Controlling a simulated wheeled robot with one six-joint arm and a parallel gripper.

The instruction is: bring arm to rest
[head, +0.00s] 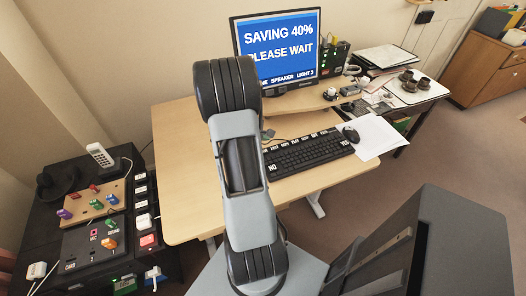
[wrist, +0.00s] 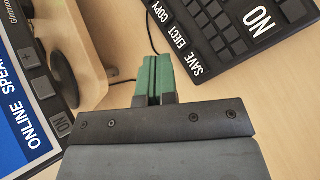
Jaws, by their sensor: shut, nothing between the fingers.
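My gripper (wrist: 153,82) shows in the wrist view with its two green fingertips pressed together and nothing between them. It is over the wooden desk (wrist: 120,115), between the monitor's lower edge and the keyboard (wrist: 225,30). In the head view my arm stands up in front of the desk (head: 180,150) and hides part of it; the gripper itself is mostly hidden behind the arm. The monitor (head: 279,47) reads "SAVING 40% PLEASE WAIT". The keyboard also shows in the head view (head: 307,153), with large labelled keys such as NO and YES.
A black table (head: 40,225) with a panel of coloured switches (head: 93,200) and a white phone (head: 100,155) stands at the left. A mouse (head: 350,134) and paper (head: 378,138) lie right of the keyboard. Open carpet (head: 450,150) lies to the right.

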